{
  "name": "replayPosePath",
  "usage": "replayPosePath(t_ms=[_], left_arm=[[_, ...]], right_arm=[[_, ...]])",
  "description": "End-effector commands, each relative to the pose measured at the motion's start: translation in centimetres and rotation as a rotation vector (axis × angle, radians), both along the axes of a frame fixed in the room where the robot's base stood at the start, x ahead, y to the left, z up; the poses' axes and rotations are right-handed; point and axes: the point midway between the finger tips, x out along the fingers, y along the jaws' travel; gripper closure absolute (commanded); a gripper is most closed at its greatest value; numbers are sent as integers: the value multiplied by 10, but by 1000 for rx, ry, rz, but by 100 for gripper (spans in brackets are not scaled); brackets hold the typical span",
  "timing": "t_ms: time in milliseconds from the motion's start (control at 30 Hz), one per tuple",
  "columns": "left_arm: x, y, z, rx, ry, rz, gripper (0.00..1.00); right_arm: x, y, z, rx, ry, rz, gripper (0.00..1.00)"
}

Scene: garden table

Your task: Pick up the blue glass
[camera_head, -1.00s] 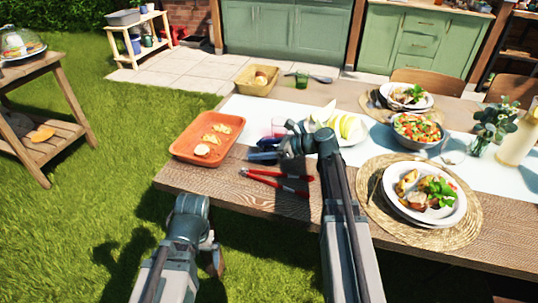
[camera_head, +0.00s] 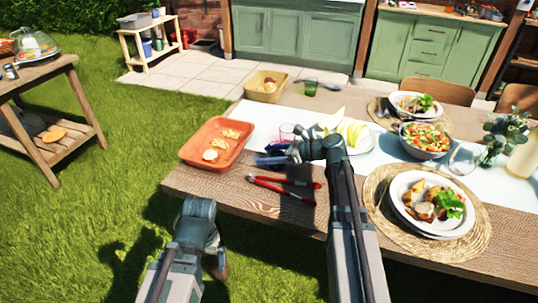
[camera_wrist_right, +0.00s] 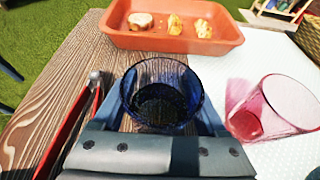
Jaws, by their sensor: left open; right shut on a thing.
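The blue glass (camera_wrist_right: 160,92) is dark, see-through and upright in the right wrist view, with its open rim towards the camera. My right gripper (camera_head: 272,154) has its fingers on both sides of the glass and is shut on it. In the head view the glass is small and mostly hidden by this gripper. I cannot tell whether its base touches the table. My left gripper (camera_head: 218,265) hangs low, in front of the table and over the grass. It is open, and my forearm partly hides it.
A pink glass (camera_wrist_right: 272,107) stands close to the right of the blue glass in the wrist view. An orange tray (camera_head: 184,157) lies behind it. Red-handled tongs (camera_head: 285,187) lie near the front edge. A plate of food (camera_head: 437,203) is on the right.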

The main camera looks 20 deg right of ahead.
Motion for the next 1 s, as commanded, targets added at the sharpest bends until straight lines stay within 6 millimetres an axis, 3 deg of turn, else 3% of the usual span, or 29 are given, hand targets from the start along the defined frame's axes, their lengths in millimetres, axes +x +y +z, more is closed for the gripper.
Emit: replayPosePath(t_ms=[1000], left_arm=[[0,0,85,0,0,0,0]], right_arm=[[0,0,85,1,-1,0,97]])
